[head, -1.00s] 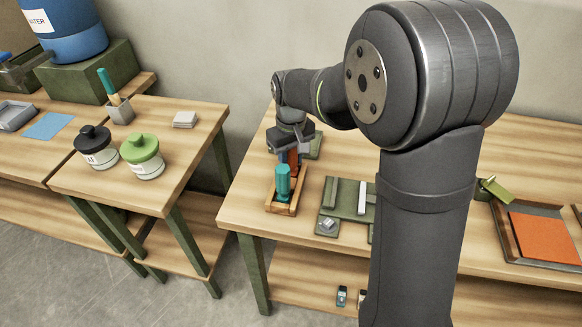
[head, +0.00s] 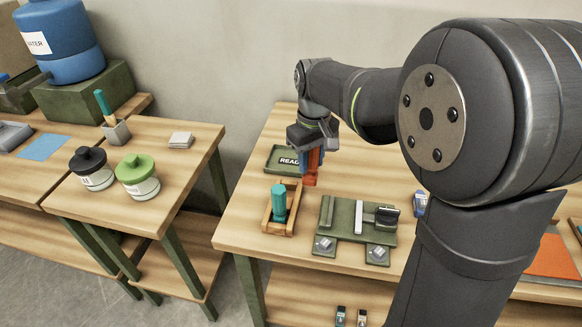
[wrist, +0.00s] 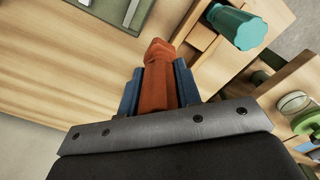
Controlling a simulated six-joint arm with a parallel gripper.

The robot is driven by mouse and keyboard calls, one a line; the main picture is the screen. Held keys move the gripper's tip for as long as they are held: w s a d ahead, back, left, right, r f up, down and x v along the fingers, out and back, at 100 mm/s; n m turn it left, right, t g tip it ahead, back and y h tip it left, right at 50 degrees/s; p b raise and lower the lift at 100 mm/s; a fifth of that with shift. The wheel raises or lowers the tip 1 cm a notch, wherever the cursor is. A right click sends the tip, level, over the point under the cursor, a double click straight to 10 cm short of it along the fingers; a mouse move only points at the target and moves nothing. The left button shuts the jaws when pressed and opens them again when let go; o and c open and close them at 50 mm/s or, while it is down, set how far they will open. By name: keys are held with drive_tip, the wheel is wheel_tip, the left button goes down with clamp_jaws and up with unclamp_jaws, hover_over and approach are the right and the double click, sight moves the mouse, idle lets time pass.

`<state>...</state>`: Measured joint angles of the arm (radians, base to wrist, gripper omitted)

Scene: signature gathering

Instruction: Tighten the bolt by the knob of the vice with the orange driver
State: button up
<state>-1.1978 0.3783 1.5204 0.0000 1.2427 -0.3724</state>
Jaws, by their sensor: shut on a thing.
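My gripper (head: 313,163) is shut on the orange driver (head: 310,178) and holds it above the table, just right of the wooden rack. The driver also shows between the blue fingers in the wrist view (wrist: 158,80). The green vice (head: 343,213) lies on the table to the right of the rack, with a pale bar across it and a dark grey part, perhaps the knob, at its right (head: 387,214). Two light metal bolt-like blocks sit at its front, one at the left (head: 324,243) and one at the right (head: 377,253). The driver is apart from both.
The wooden rack (head: 267,222) holds a teal driver (head: 279,203) upright. A green tray marked "READ" (head: 277,157) lies behind it. A small blue object (head: 420,203) is right of the vice, partly behind my arm.

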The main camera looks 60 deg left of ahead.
drive_tip(key=w+d+r, duration=0.3)
drive_tip(key=w+d, duration=0.1)
drive_tip(key=d+f+m, duration=0.3)
drive_tip(key=d+m, duration=0.4)
drive_tip(key=d, duration=1.1)
drive_tip(key=shift+s+d+f, duration=0.1)
drive_tip(key=shift+d+f, duration=0.05)
drive_tip(key=shift+f, duration=3.3)
drive_tip(key=m, duration=1.2)
drive_tip(key=shift+n, duration=0.6)
drive_tip(key=shift+r, duration=2.3)
